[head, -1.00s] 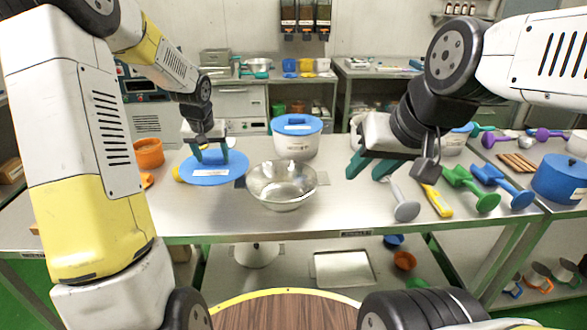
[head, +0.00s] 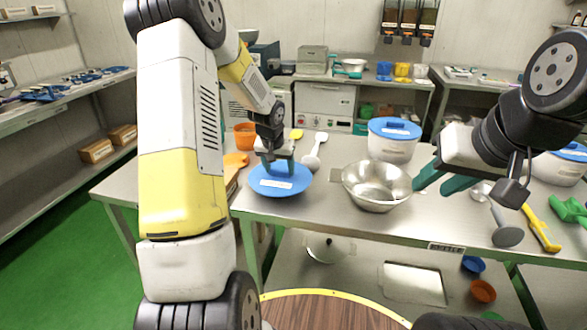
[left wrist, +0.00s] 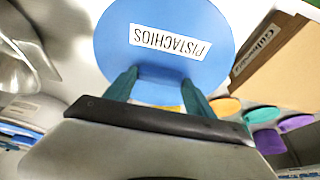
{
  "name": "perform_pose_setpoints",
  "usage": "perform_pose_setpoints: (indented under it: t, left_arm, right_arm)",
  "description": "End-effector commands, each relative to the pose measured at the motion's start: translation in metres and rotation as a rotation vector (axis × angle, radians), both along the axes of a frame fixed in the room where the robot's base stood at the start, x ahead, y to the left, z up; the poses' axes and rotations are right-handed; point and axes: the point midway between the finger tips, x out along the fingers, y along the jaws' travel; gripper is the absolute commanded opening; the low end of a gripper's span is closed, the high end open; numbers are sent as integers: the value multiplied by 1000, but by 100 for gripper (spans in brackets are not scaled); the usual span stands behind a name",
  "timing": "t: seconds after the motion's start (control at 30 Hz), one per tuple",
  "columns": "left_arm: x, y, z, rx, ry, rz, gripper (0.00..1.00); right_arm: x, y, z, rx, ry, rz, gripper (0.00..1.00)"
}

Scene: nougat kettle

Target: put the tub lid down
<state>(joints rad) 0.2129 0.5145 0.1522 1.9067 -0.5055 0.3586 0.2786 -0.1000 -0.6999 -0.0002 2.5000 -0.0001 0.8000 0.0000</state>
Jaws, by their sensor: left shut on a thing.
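A round blue tub lid (head: 283,183) with a white label is near the left front part of the steel table in the head view. My left gripper (head: 277,164) is shut on its raised grip from above. In the left wrist view the lid (left wrist: 175,60) is labelled PISTACHIOS, with the teal fingers (left wrist: 160,82) at its near edge. The lid looks level; I cannot tell whether it touches the table. My right gripper (head: 440,184) is open and empty, over the table right of the steel bowl.
A steel bowl (head: 376,190) stands right of the lid. A white tub with a blue lid (head: 393,150) stands behind it. An orange pot (head: 244,137) and a white spoon (head: 314,155) are behind the blue lid. In the wrist view a cardboard box (left wrist: 275,62) is close to the lid.

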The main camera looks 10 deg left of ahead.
Motion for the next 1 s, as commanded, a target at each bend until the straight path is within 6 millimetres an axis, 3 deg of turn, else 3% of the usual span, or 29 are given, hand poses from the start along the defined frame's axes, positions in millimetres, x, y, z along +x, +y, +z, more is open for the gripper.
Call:
perform_pose_setpoints:
  t: [0.3, 0.67, 0.7, 0.8, 1.0]
  left_arm:
    - [0, 0, -37, 0, 0, 0, 22]
    - [0, 0, -41, 0, -1, 0, 22]
    - [0, 0, -40, 0, -1, 1, 69]
    - [0, 0, -40, 0, -1, 1, 85]
    - [0, 0, -40, 0, -1, 1, 85]
  right_arm:
    - [0, 0, 0, 0, 0, 0, 36]
    - [0, 0, 0, 0, 0, 0, 36]
    - [0, 0, 0, 0, 0, 0, 36]
    - [0, 0, 0, 0, 0, 0, 36]
    - [0, 0, 0, 0, 0, 0, 36]
